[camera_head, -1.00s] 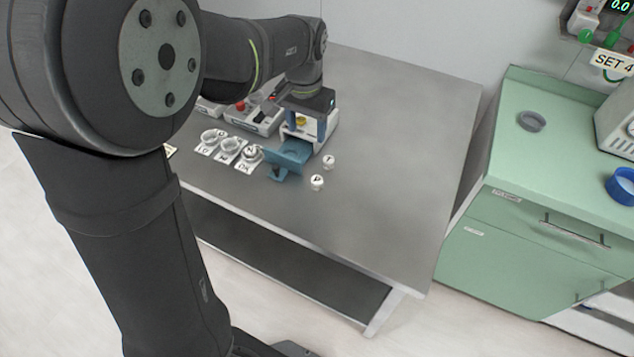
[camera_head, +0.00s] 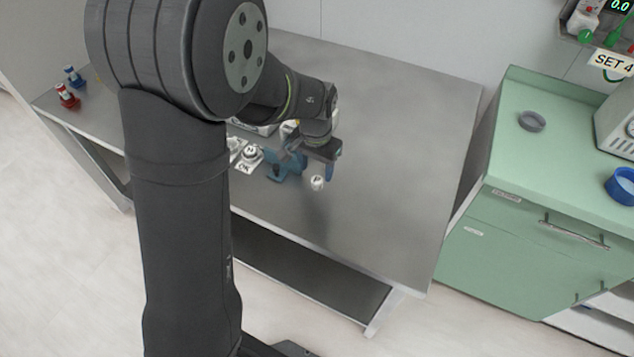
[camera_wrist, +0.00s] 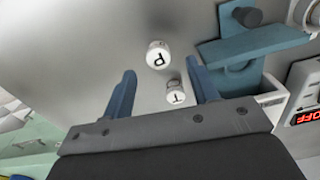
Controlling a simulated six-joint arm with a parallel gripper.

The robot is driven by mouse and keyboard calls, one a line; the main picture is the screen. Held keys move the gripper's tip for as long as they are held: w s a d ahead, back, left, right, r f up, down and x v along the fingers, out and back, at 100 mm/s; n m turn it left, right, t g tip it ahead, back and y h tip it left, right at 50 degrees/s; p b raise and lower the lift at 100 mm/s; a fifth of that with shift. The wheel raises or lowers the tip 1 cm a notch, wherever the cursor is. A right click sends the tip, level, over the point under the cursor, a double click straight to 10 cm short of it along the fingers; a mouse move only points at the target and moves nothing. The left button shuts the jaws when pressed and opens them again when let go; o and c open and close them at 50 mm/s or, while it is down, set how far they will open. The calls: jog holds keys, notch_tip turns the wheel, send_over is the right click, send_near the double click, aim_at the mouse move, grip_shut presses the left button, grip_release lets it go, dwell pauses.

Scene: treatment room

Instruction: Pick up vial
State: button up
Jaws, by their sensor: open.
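Two small white-capped vials stand on the metal table (camera_head: 390,130). The one marked P (camera_head: 317,183) stands in front of my gripper in the head view; in the wrist view it (camera_wrist: 158,55) lies just beyond the fingertips. The one marked T (camera_wrist: 175,92) is nearer to my gripper, between the finger lines in the wrist view, and is hidden behind the gripper in the head view. My gripper (camera_wrist: 161,70) has its blue fingers apart with nothing held between them. In the head view one blue finger (camera_head: 329,172) points down beside the P vial.
A blue stand (camera_head: 283,168) is close left of my gripper. Marked cards with small dishes (camera_head: 248,157) are farther left, partly behind my arm. Red (camera_head: 67,96) and blue (camera_head: 75,77) items stand at the table's far left. The table's right half is clear.

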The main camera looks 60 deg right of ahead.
aim_at(317, 180)
notch_tip(317, 180, down, 4)
jog(key=shift+s+f, duration=0.15)
jog(key=shift+f, duration=0.1)
jog(key=shift+c, duration=0.2)
jog(key=c, duration=1)
jog(key=shift+r, duration=0.15)
